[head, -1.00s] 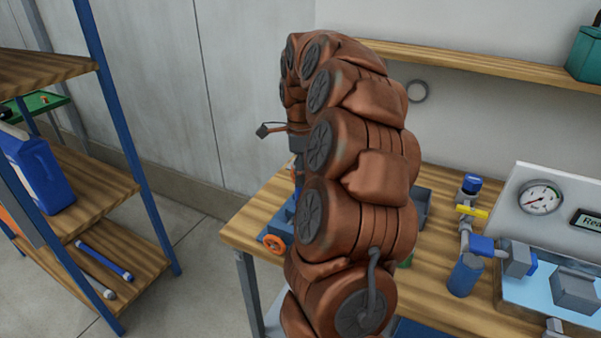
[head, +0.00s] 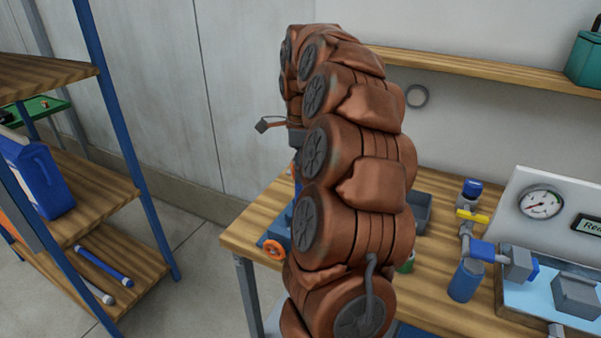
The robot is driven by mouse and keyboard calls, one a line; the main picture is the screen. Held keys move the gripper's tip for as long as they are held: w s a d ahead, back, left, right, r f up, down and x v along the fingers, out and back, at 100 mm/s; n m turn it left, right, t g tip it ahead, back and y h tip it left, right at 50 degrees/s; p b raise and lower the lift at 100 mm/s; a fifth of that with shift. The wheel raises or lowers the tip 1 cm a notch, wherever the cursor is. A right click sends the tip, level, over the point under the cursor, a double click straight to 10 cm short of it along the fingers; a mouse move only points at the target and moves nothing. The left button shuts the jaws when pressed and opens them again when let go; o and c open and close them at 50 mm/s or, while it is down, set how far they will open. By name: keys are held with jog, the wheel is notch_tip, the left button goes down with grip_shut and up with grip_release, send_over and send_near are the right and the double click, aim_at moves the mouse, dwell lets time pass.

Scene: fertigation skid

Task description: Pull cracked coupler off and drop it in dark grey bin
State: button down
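My copper-coloured arm fills the middle of the head view and blocks much of the workbench (head: 252,232). My gripper is hidden behind the arm, so I cannot see its fingers or whether it holds anything. A dark grey bin (head: 424,212) stands on the bench just right of the arm, partly covered by it. I cannot pick out the cracked coupler; no crack shows on any visible fitting.
Pipework with a yellow-handled valve (head: 473,216) and a blue cylinder (head: 465,281) stands right of the arm. A pressure gauge (head: 540,202) is on a white panel behind a light-blue tray. An orange handwheel (head: 274,250) is at the bench's left. A wooden shelf rack (head: 95,266) stands left.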

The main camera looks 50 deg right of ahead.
jog(key=shift+r, duration=1.8)
